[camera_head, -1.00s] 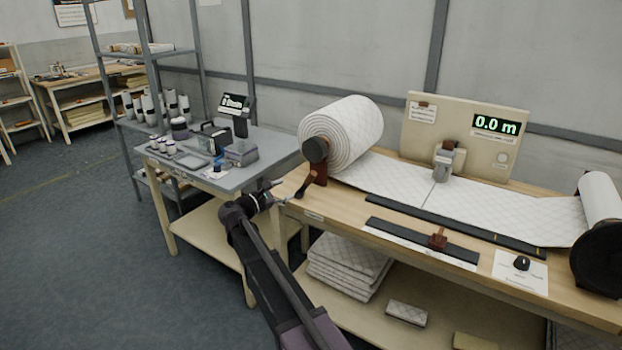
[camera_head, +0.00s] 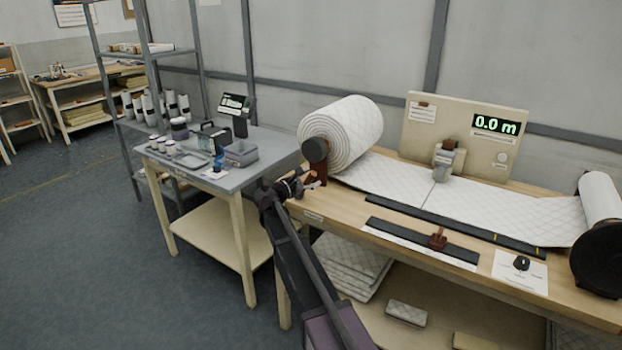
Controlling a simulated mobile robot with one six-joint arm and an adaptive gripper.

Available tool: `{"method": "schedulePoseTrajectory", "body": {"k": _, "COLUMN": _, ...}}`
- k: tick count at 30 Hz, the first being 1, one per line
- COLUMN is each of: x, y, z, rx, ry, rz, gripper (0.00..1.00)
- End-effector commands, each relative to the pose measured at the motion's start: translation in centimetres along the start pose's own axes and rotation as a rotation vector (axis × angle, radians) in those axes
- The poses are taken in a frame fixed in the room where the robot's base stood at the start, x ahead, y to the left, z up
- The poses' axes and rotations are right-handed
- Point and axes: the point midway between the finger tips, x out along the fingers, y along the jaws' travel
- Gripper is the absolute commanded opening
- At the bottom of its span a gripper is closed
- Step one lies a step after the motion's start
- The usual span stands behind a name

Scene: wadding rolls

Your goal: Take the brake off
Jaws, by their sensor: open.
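The big roll of white quilted wadding (camera_head: 352,130) sits at the left end of the wooden bench, with a dark round hub (camera_head: 315,150) at its near end. A reddish-brown stand (camera_head: 320,169) holds the hub. The small dark brake lever by the foot of this stand is mostly hidden behind my gripper. My gripper (camera_head: 316,180) is at the bench's left front corner, in front of the stand, its fingers pointing right and apart. I see nothing held; whether a finger touches the lever I cannot tell.
Wadding runs right along the bench under a grey clamp unit (camera_head: 444,162) to a second roll (camera_head: 599,198). A panel reads 0.0 m (camera_head: 495,124). A dark rail with a red-brown slider (camera_head: 437,238) lies in front. A grey side table (camera_head: 262,144) stands left.

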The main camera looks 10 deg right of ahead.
Motion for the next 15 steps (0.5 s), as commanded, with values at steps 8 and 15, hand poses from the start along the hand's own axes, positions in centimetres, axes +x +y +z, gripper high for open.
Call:
{"method": "schedulePoseTrajectory", "body": {"k": 8, "x": 0.1, "y": -0.01, "z": 0.01, "rx": 0.0, "ry": 0.0, "rz": 0.0, "gripper": 0.71}}
{"method": "schedulePoseTrajectory", "body": {"k": 15, "x": 0.09, "y": -0.02, "z": 0.01, "rx": 0.0, "ry": 0.0, "rz": 0.0, "gripper": 0.08}}
